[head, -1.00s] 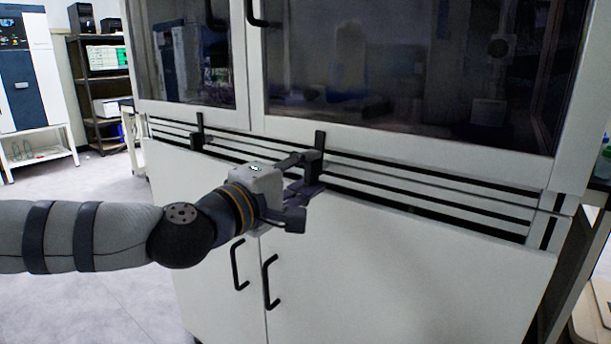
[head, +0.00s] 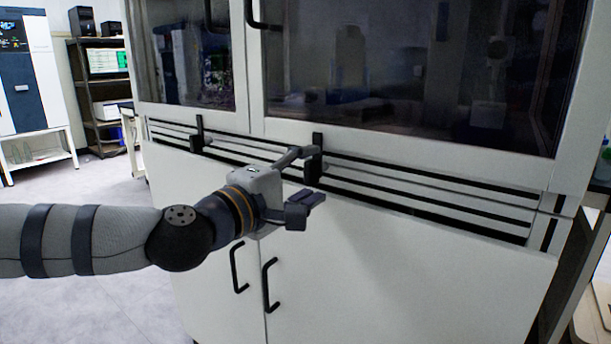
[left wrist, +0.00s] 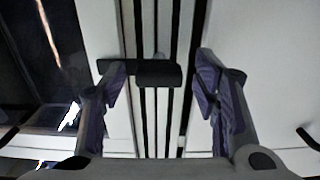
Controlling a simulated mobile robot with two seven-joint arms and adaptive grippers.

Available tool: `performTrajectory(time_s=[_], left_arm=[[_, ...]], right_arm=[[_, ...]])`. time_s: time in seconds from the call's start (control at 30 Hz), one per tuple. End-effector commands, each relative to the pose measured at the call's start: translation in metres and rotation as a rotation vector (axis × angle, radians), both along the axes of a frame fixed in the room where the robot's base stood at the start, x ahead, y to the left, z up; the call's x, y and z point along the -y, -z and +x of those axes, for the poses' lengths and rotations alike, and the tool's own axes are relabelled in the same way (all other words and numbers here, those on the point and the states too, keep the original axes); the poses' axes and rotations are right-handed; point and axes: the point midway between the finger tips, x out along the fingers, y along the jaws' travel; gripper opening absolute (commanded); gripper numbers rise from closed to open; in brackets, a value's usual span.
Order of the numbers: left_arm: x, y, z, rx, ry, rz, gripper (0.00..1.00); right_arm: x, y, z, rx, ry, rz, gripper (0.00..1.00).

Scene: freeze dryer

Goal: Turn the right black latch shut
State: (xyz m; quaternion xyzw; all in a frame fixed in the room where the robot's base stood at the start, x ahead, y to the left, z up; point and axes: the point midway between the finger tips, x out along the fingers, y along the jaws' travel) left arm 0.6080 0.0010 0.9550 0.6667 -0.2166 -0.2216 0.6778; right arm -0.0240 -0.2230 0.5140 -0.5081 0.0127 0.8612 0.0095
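The right black latch (head: 317,142) sits on the slotted band of the white cabinet, below the large glass door. Its bar stands upright in the head view. My left gripper (head: 314,177) is in front of it with fingers spread, one higher near the latch and one lower. In the left wrist view, the latch (left wrist: 158,74) lies between the open fingers, nearer the left one, whose tip overlaps the bar. Whether that finger touches the latch I cannot tell. My right gripper is in neither view.
A second black latch (head: 198,134) stands upright further left on the same band. Black door handles (head: 270,283) stick out from the lower doors, below my gripper. Shelves (head: 98,95) stand at the back left. The floor on the left is clear.

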Motion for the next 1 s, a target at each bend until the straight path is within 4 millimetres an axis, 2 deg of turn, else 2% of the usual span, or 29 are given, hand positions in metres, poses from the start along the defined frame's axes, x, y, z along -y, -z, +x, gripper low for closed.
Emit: performTrajectory(time_s=[0.17, 0.27, 0.5, 0.7, 1.0], left_arm=[[-0.001, -0.001, 0.0, 0.001, -0.001, 0.0, 0.55], [-0.008, -0.001, -0.009, 0.003, -0.001, 0.0, 0.55], [-0.045, -0.001, -0.061, 0.002, -0.002, -0.001, 0.55], [-0.067, -0.001, -0.091, 0.002, -0.002, 0.0, 0.55], [-0.071, 0.0, -0.097, 0.001, 0.0, 0.001, 0.55]], right_arm=[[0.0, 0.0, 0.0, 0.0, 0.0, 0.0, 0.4], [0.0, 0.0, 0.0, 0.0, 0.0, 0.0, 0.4], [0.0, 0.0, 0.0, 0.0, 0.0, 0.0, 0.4], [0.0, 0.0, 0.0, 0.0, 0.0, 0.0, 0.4], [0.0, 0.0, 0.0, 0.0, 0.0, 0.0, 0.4]])
